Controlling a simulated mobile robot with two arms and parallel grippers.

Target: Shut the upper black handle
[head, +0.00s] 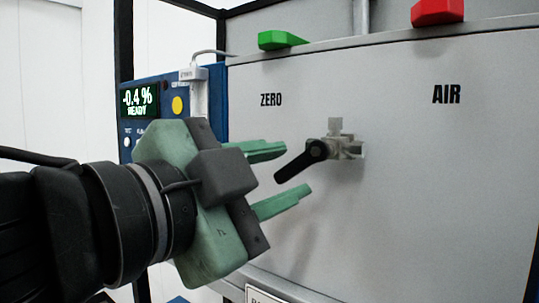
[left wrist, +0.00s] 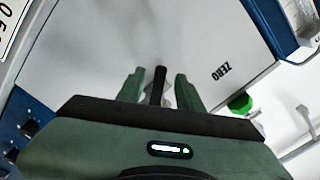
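The black handle (head: 301,161) sits on a small metal valve (head: 346,147) on the grey panel. In the head view it slants down to the left from its pivot. My left gripper (head: 284,174) is open, with its green fingers pointing at the handle from the left. In the left wrist view the black handle (left wrist: 159,84) stands between the two open fingers (left wrist: 160,88), with a gap to each side. Whether a finger touches it cannot be told. The valve body is mostly hidden there. My right gripper is in neither view.
The grey panel (head: 440,200) carries ZERO and AIR labels. A green handle (head: 281,40) and a red handle (head: 437,12) sit along its top edge. A blue analyser (head: 215,90) with a lit display (head: 139,101) stands behind my left gripper. The panel right of the valve is clear.

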